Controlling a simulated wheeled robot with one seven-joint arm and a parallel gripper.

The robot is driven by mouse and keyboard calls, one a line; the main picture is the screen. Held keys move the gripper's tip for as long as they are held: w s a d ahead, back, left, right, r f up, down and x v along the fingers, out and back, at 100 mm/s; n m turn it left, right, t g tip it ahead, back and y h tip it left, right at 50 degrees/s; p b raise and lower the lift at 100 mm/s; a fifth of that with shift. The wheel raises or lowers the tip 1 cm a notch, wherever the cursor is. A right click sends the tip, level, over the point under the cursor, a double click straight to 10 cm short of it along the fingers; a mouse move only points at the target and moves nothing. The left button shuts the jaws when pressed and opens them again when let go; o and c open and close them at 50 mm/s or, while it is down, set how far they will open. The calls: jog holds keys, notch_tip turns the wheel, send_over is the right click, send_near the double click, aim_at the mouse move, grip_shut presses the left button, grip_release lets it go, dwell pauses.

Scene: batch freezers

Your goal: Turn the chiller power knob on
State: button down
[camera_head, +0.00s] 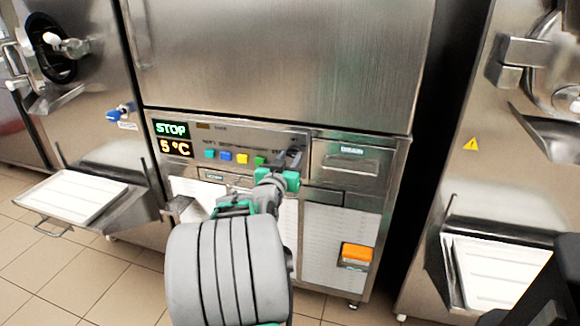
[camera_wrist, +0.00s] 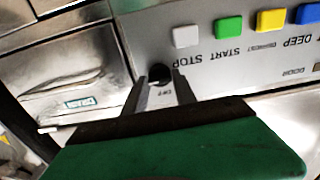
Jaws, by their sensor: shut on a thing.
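The chiller (camera_head: 280,60) stands in the middle of the head view, with a control panel across its front below the big door. Its display (camera_head: 172,138) reads STOP and 5 °C. The small black power knob (camera_wrist: 160,74) sits at the panel's end beside the STOP button, with "OFF" lettered near it. My gripper (camera_head: 290,161) is at the panel. In the wrist view my gripper (camera_wrist: 161,84) has its two fingers closed around the knob. The fingers hide much of the knob, so its exact angle is unclear.
Coloured buttons (camera_head: 242,158) line the panel beside my gripper. A drawer front (camera_head: 345,160) adjoins the panel on the right. An orange switch (camera_head: 356,254) is below it. Machines with white trays (camera_head: 72,196) stand on both sides. Tiled floor shows at lower left.

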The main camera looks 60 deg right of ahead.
dwell(0.5)
jog(key=c, duration=1)
grip_release()
jog(key=shift+s, duration=0.1)
jog(key=s+a, duration=0.1)
jog(key=a, duration=0.7)
jog(key=shift+s, duration=0.15)
jog(key=shift+d, duration=0.1)
